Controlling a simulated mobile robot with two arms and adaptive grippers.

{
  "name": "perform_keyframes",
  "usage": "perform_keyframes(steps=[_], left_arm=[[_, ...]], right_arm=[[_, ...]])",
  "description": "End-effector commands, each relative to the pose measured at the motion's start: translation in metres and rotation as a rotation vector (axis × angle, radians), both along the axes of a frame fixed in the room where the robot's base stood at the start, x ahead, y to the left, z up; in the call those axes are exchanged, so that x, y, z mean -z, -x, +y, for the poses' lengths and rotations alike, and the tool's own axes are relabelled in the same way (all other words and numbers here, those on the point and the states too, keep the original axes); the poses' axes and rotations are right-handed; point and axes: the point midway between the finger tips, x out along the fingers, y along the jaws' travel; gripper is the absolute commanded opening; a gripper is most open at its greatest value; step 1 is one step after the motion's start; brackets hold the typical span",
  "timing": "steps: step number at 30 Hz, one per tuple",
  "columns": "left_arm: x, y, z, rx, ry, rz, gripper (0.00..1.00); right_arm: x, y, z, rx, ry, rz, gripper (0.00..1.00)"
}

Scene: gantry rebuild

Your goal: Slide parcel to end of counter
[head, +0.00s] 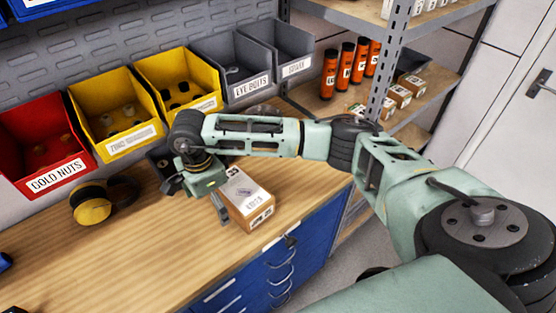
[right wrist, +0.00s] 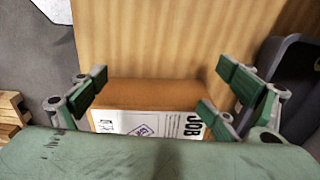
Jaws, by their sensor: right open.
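The parcel is a small brown cardboard box (head: 250,205) with a white printed label on top. It lies near the right end of the wooden counter (head: 60,265), close to the front edge. My right gripper (head: 206,190) is low over the counter at the parcel's left side in the head view, hiding part of it. In the right wrist view the parcel (right wrist: 150,115) lies between the open fingers of my right gripper (right wrist: 160,92), with a gap on the right; contact on the left is unclear. Its near part is hidden by my gripper's body. My left gripper is not in view.
Red (head: 42,140), yellow (head: 112,115) and grey bins (head: 232,65) line the back of the counter. Yellow-black earmuffs (head: 92,205) lie at left. Blue drawers (head: 275,270) are below. A metal shelf (head: 425,100) stands past the right end. The front left counter is mostly clear.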

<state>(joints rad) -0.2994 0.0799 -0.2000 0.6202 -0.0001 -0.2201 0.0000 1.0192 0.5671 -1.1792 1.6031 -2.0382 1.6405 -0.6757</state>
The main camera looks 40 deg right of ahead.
Motion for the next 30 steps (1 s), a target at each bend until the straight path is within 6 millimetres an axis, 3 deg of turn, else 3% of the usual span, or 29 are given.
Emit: perform_keyframes(steps=[1,13,30], left_arm=[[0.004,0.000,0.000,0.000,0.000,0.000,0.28],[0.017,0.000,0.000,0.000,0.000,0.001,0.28],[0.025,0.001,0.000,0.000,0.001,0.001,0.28]], right_arm=[[0.013,0.007,0.000,-0.003,0.003,0.023,0.78],[0.042,0.008,0.000,-0.003,0.004,0.027,0.78],[0.037,0.004,-0.042,0.001,0.003,0.017,0.78]])
